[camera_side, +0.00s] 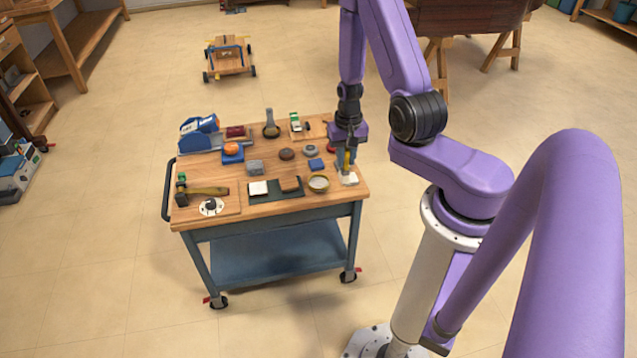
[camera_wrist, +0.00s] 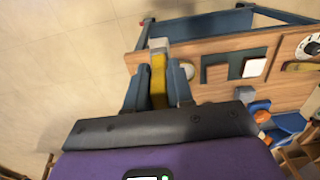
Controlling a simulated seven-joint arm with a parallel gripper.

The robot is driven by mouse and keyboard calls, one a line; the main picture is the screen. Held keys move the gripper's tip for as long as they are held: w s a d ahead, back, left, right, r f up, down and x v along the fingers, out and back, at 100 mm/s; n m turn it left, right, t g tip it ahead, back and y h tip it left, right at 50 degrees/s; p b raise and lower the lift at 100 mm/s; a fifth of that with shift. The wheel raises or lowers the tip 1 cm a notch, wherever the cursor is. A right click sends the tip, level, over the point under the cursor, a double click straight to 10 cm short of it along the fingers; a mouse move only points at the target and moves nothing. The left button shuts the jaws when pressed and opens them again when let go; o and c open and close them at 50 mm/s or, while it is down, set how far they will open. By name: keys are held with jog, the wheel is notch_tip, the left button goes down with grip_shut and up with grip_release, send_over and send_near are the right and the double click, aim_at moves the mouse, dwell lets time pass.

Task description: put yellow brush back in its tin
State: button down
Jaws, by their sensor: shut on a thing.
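The yellow brush (camera_wrist: 158,82) is held between my gripper's two fingers (camera_wrist: 158,88) in the wrist view, its pale end pointing away from the palm. In the side view my gripper (camera_side: 346,157) is above the right front corner of the trolley top, with the yellow brush (camera_side: 347,160) pointing down. A pale patch (camera_side: 349,179) lies just below it; I cannot tell if it is bristles or a separate piece. A round brass-rimmed tin (camera_side: 318,183) stands to the left of the brush, apart from it. In the wrist view the tin (camera_wrist: 187,70) is partly hidden by a finger.
The wooden trolley top (camera_side: 240,205) holds a dark mat (camera_side: 290,194) with light and brown blocks, a blue block (camera_side: 316,164), a grey block (camera_side: 255,167), a hammer (camera_side: 203,191) and a blue machine (camera_side: 200,133). Bare wood shows along the front edge.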

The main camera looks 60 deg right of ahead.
jog(key=shift+w+d+f, duration=1.05)
jog(key=shift+w+f, duration=1)
jog(key=shift+f, duration=0.1)
jog(key=shift+w+d+f, duration=1)
jog(key=shift+w+f, duration=1.05)
jog(key=shift+f, duration=0.15)
jog(key=shift+w+d+f, duration=1.05)
jog(key=shift+w+f, duration=1)
jog(key=shift+f, duration=0.1)
jog(key=shift+f, duration=0.15)
jog(key=c, duration=1)
grip_release()
